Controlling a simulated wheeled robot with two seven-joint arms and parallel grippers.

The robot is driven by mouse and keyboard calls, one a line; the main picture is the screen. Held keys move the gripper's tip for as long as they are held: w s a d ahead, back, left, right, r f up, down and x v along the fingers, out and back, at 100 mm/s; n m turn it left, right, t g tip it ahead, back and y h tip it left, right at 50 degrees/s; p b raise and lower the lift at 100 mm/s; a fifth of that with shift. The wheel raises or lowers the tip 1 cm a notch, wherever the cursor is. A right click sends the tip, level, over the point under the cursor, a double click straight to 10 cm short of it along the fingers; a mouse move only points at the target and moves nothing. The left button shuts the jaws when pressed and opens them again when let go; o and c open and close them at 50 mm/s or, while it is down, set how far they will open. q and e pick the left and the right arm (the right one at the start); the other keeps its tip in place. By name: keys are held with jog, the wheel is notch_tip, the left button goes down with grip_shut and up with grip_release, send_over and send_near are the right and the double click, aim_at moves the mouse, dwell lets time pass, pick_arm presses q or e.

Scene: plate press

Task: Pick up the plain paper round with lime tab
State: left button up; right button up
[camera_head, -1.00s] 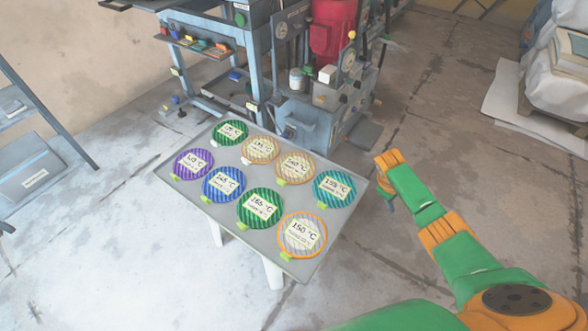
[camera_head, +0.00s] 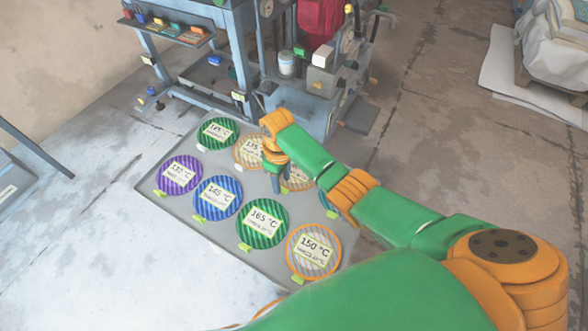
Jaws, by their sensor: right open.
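Several striped rounds with white temperature labels lie on a grey tray table (camera_head: 160,205). Two tan, paper-coloured rounds lie in the back row. One tan round (camera_head: 240,152) has a pale tab; the other tan round (camera_head: 300,180), to its right, has a lime tab (camera_head: 284,190) and is largely hidden by my right gripper and arm. My right gripper (camera_head: 276,186) is open, pointing down at the left side of that second tan round. Whether it touches it I cannot tell. My left gripper is not in view.
Beside them lie green (camera_head: 218,133), purple (camera_head: 179,174), blue (camera_head: 218,197), another green (camera_head: 263,221), and an orange-rimmed whitish round (camera_head: 314,251). A teal round is mostly behind my arm. A blue-grey press (camera_head: 300,105) and workbench (camera_head: 237,60) stand behind the tray.

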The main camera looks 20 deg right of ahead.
aim_at(283, 192)
notch_tip(283, 192, down, 3)
jog(key=shift+d+r+b, duration=0.1)
jog(key=shift+r+b, duration=0.1)
jog(key=shift+b, duration=0.2)
jog(key=shift+f, duration=0.4)
jog(key=shift+r, duration=0.1)
jog(key=shift+c, duration=0.7)
grip_shut()
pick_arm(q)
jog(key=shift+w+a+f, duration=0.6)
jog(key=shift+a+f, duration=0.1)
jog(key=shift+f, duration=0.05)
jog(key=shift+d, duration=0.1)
